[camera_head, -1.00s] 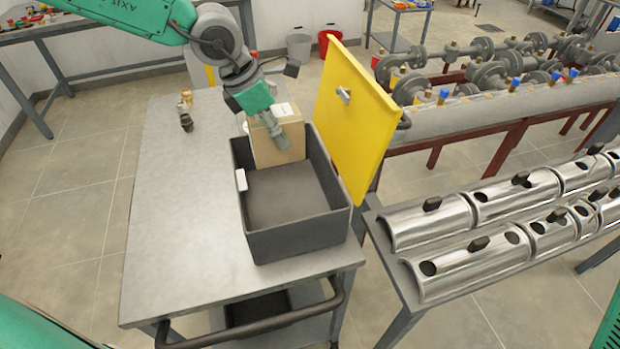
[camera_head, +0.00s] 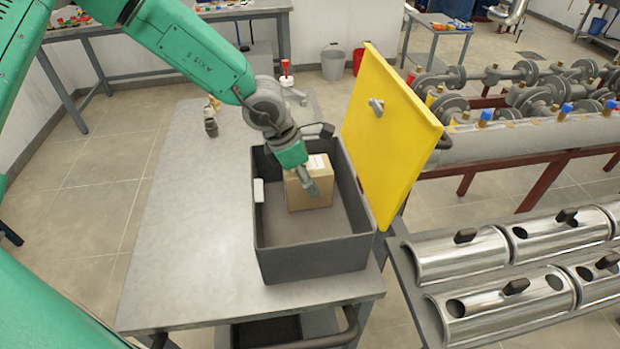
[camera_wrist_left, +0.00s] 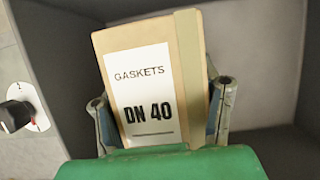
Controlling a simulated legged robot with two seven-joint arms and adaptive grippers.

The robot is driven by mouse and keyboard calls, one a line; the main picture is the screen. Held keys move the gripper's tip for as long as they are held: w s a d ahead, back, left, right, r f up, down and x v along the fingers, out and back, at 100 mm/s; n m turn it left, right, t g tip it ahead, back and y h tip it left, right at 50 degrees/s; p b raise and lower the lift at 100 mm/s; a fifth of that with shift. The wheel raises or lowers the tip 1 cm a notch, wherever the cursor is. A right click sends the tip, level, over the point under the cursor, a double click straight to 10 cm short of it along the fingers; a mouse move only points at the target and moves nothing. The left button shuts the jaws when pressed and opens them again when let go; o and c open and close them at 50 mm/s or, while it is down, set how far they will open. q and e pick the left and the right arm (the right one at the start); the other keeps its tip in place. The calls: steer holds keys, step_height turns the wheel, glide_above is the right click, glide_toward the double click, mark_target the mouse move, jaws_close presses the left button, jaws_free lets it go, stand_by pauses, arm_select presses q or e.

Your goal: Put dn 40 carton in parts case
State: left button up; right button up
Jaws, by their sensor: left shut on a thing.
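The DN 40 carton (camera_head: 311,191) is a brown box with a white label. It is inside the dark grey parts case (camera_head: 315,256), toward the back, and looks upright. I cannot tell whether it touches the case floor. My left gripper (camera_head: 313,189) is shut on the carton from above. In the left wrist view the carton (camera_wrist_left: 155,75) shows its "GASKETS DN 40" label between the two fingers (camera_wrist_left: 165,118). The case's yellow lid (camera_head: 392,125) stands open on the right. My right gripper is not in view.
The case stands on a grey cart top (camera_head: 185,255), clear at the left and front. Small brass and dark fittings (camera_head: 211,122) and a red-topped item (camera_head: 286,75) stand behind. Shiny metal half-shells (camera_head: 460,255) lie on a rack at the right.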

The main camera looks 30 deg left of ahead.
arm_select(q)
steer(key=shift+w+a+f, duration=0.1)
steer(key=shift+a+f, duration=0.15)
steer(key=shift+a, duration=0.25)
steer(key=o, duration=1.1)
steer(key=shift+a, duration=0.15)
steer(key=shift+o, duration=0.9)
steer(key=shift+a, duration=0.1)
steer(key=shift+d, duration=0.5)
steer(key=shift+r, duration=0.15)
steer(key=p+v, duration=0.1)
steer(key=v, duration=1)
steer(key=shift+a+p, duration=0.25)
steer(key=shift+p, duration=0.1)
steer(key=shift+r, duration=0.35)
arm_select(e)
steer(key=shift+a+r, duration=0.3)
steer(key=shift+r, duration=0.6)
arm_select(q)
steer(key=shift+a, duration=0.2)
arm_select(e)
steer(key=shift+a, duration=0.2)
arm_select(q)
steer(key=shift+f, duration=0.1)
